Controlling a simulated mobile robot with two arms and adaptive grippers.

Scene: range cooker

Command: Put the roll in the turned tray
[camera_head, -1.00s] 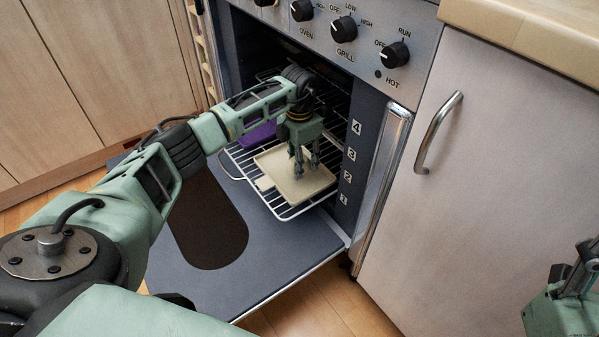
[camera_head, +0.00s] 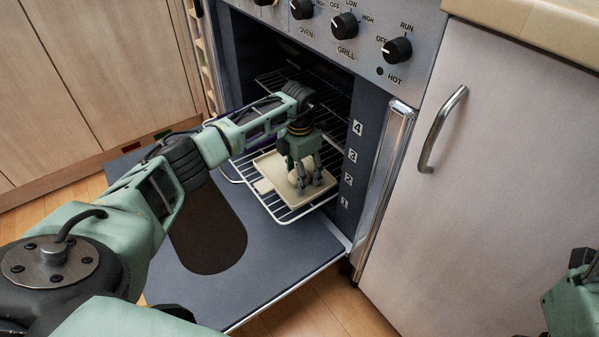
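A cream tray (camera_head: 267,170) lies turned at an angle on the pulled-out wire rack of the oven. My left gripper (camera_head: 309,186) points down over the tray's right part, with its fingers apart and the tips low, close to the tray. A small pale shape (camera_head: 293,177) shows beside the left finger. It may be the roll, but its colour blends with the tray. I cannot tell whether the fingers press on it. My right gripper (camera_head: 586,262) is only partly in view at the lower right edge, away from the oven.
The wire rack (camera_head: 283,219) sticks out over the lowered oven door (camera_head: 285,250). A purple item behind my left arm is mostly hidden. Oven side walls and an upper rack (camera_head: 290,80) are close around my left gripper. A cupboard handle (camera_head: 440,128) is at right.

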